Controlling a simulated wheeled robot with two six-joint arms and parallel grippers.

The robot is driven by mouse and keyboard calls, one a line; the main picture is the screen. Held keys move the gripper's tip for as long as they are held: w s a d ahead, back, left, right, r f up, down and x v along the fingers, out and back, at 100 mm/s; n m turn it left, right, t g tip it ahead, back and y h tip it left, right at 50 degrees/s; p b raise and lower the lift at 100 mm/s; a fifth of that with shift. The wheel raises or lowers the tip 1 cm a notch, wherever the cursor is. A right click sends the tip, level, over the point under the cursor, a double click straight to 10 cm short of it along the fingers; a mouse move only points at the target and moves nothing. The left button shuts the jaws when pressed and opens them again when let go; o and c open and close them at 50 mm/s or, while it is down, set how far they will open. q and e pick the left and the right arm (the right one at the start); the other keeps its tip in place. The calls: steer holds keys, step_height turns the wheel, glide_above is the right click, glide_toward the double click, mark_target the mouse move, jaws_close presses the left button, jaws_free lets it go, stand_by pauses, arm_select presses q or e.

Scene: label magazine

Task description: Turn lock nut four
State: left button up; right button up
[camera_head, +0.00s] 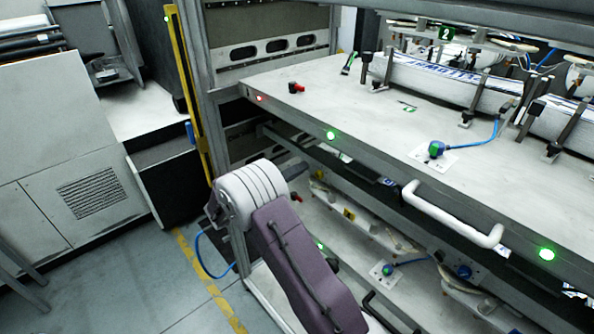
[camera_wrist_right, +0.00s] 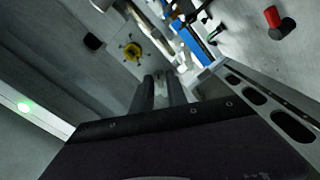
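I cannot single out lock nut four for certain. My left gripper is in neither view.
A pale shelf (camera_head: 300,108) with green lights and a white handle (camera_head: 452,214) overhangs a lower shelf. A red-and-black fitting (camera_head: 296,87) and a blue-green connector (camera_head: 436,149) sit on top. A yellow post (camera_head: 187,90) stands left of the rack. Floor at left is open.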

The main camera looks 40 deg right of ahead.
jaws_close()
steer(key=shift+n, duration=0.3)
steer(key=shift+n+p, duration=5.3)
steer(key=shift+n, duration=6.3)
steer(key=shift+s+f, duration=0.1)
steer(key=shift+o, duration=2.1)
jaws_free()
